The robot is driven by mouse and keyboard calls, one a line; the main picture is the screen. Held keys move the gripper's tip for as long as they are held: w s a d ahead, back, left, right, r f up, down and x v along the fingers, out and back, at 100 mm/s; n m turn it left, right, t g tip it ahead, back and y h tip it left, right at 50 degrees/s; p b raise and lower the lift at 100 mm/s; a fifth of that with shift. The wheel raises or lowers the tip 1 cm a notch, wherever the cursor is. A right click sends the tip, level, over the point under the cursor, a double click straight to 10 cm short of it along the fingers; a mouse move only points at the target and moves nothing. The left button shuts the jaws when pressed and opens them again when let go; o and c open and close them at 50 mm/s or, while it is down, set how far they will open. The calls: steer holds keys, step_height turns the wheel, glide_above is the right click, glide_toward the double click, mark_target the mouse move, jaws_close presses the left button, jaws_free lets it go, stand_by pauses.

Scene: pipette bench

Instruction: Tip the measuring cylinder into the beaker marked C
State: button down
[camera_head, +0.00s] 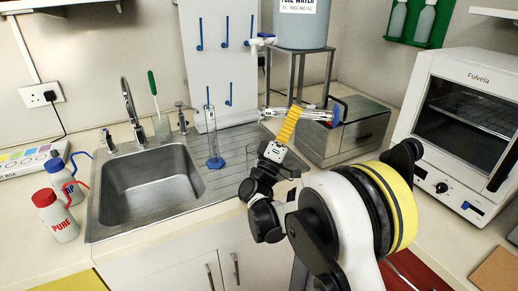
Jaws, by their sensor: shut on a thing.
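My gripper (293,114), with yellow fingers, is shut on a clear measuring cylinder (312,115). The cylinder lies almost level in the air above the draining board, its blue foot (337,112) to the right and its open end to the left. Whether it holds liquid is too small to tell. A second clear cylinder (211,130) with a blue foot stands upright on the draining board, left of my gripper. No letter C can be read on any vessel. Part of the worktop behind my wrist and arm is hidden, with a faint clear glass edge there.
A steel sink (150,185) with a tap (130,105) lies at left. A white peg board (215,60) stands behind. A water tank (303,30) on a metal stand (298,70) and a grey box (345,135) are close behind the held cylinder. An oven (465,125) stands right.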

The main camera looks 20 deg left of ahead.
steer(key=shift+d, duration=0.3)
steer(key=shift+d+f, duration=0.1)
steer(key=shift+d, duration=0.35)
steer(key=shift+d+f+n, duration=0.1)
steer(key=shift+d+n, duration=0.1)
steer(key=shift+n, duration=0.2)
steer(key=shift+d+t+y, duration=0.1)
steer(key=shift+t+y, duration=0.2)
steer(key=shift+y, duration=0.1)
